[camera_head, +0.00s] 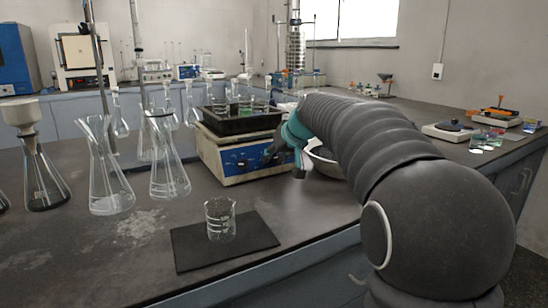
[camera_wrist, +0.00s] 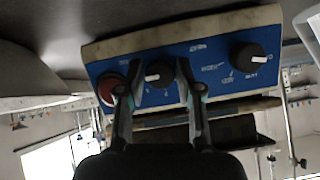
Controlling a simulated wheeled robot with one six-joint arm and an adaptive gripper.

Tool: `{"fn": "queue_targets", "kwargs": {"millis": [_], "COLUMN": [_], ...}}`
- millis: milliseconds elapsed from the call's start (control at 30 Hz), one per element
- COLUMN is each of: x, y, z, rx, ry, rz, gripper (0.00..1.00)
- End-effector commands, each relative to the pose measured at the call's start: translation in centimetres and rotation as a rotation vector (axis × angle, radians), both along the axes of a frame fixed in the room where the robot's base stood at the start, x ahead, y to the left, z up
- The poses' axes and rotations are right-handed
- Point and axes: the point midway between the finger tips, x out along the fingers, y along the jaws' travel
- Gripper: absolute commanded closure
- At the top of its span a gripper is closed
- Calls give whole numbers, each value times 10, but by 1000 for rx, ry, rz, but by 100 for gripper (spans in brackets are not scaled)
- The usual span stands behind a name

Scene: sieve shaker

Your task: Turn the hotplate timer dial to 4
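The cream device with a blue front panel (camera_head: 250,164) stands on the dark bench, with a black tray of glassware on top. In the wrist view its panel (camera_wrist: 190,68) appears inverted, with a red knob (camera_wrist: 108,88) at left, a black dial (camera_wrist: 158,74) in the middle and a larger black dial (camera_wrist: 247,56) at right. The lettering is too small to tell which is the timer. My gripper (camera_wrist: 155,82) is open, its fingers on either side of the middle dial; contact cannot be told. In the head view my gripper (camera_head: 287,158) is at the panel's right part.
A beaker (camera_head: 220,218) stands on a black mat (camera_head: 190,246) in front of the device. Conical flasks (camera_head: 168,160) stand at left. A round bowl (camera_head: 326,160) is just right of the device, behind my arm. The bench front between mat and flasks is clear.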

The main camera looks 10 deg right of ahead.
Motion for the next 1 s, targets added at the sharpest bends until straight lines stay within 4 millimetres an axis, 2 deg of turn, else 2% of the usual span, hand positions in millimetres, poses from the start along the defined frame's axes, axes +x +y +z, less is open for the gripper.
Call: {"fn": "queue_targets", "kwargs": {"millis": [467,1000], "x": [-5,-69], "y": [-2,-26], "z": [5,70], "rx": [-1,-2], "ry": [-1,-2], "rz": [1,-1], "gripper": [45,45]}}
